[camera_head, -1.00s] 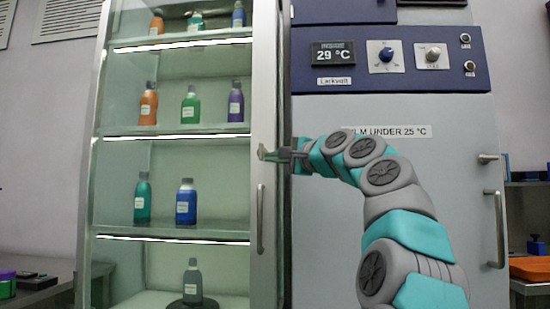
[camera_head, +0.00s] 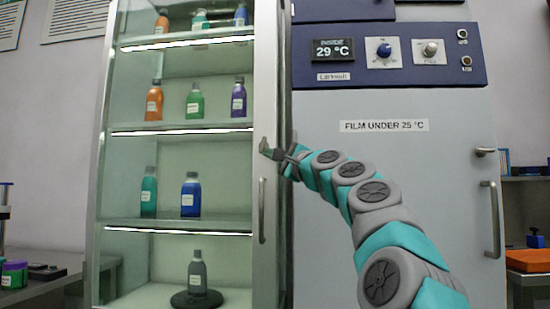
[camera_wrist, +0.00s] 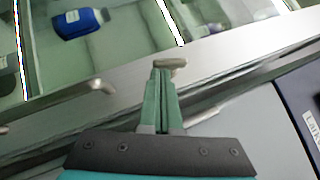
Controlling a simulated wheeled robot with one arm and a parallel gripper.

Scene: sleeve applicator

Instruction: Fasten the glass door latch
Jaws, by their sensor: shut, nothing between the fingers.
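The glass door (camera_head: 180,118) of the tall cabinet is seen with its metal frame edge on the right. A small metal latch (camera_head: 264,147) sits on that frame at mid-height. It also shows in the wrist view (camera_wrist: 171,63), right at my fingertips. My gripper (camera_head: 279,155) is shut and empty, its fingertips at the latch. In the wrist view the closed fingers (camera_wrist: 163,75) appear to touch or nearly touch the latch; I cannot tell which. The latch's exact seating on the frame is too small to tell.
A door handle (camera_head: 262,210) is below the latch. Bottles stand on the shelves behind the glass. To the right is a grey unit (camera_head: 400,180) with a blue control panel (camera_head: 440,55) and its own handle (camera_head: 494,215). Side benches stand at far left and right.

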